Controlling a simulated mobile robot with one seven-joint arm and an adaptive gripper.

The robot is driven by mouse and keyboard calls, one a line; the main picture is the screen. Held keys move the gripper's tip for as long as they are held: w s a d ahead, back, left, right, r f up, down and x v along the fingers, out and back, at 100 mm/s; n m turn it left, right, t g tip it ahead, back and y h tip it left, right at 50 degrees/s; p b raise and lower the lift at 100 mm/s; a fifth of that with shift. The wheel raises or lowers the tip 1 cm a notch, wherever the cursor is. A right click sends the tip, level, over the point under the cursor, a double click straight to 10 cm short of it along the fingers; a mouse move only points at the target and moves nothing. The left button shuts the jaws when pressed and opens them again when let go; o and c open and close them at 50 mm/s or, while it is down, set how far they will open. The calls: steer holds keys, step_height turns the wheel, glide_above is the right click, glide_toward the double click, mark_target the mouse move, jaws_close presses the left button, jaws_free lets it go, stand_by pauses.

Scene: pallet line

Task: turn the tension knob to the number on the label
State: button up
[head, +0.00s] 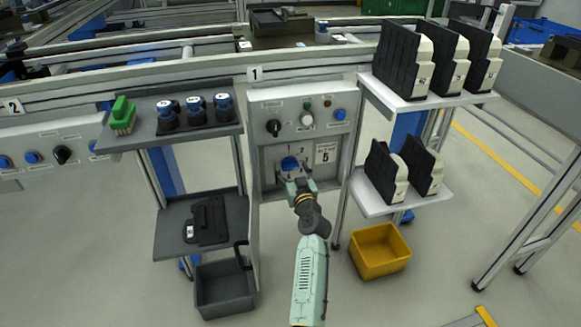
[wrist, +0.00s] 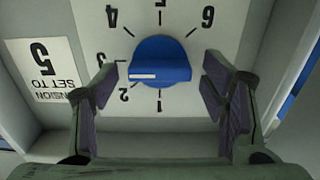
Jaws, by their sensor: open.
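The blue tension knob (wrist: 162,58) sits on a pale dial plate (wrist: 205,45) numbered 1 to 6, seen upside down in the wrist view. Its white mark (wrist: 145,76) points left in that view, about at the 3. The label (wrist: 42,68) beside the dial reads "SET TO 5". In the head view the knob (head: 289,163) and label (head: 325,153) are low on the panel at station 1. My gripper (wrist: 160,84) is open, one finger on each side of the knob with gaps on both sides. It also shows in the head view (head: 292,182).
The panel above the dial has a black switch (head: 273,127) and a blue button (head: 340,114). A shelf (head: 225,130) with a green brush and blue-topped items is on the left. Shelves with black-and-white units (head: 402,60) are on the right. A yellow bin (head: 380,250) stands on the floor.

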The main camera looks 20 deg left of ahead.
steer(key=shift+c, duration=0.4)
steer(key=c, duration=1.1)
